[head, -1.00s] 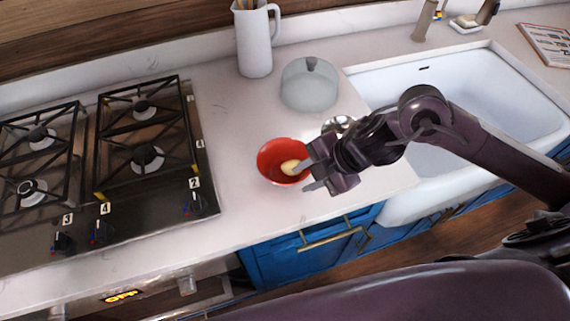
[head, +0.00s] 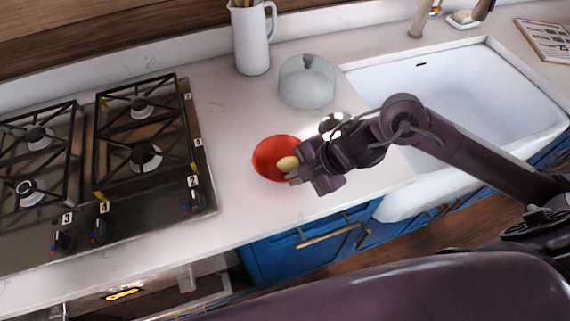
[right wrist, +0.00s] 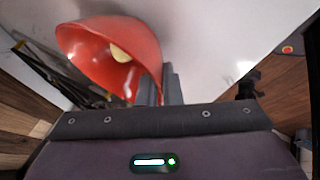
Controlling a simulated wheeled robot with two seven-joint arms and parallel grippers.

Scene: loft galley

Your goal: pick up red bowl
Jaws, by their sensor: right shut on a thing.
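The red bowl (head: 265,160) is on or just above the white counter, right of the stove, with a pale yellow rounded item (head: 288,163) inside it. My right gripper (head: 297,175) is at the bowl's right side and shut on its rim. In the right wrist view the bowl (right wrist: 95,50) looks tilted, and its rim runs down to the gripper fingers (right wrist: 160,92). Whether the bowl's base touches the counter cannot be told. My left gripper is not in view.
A gas stove (head: 140,190) lies to the left. A white sink (head: 450,90) is at right. The counter in front is clear.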

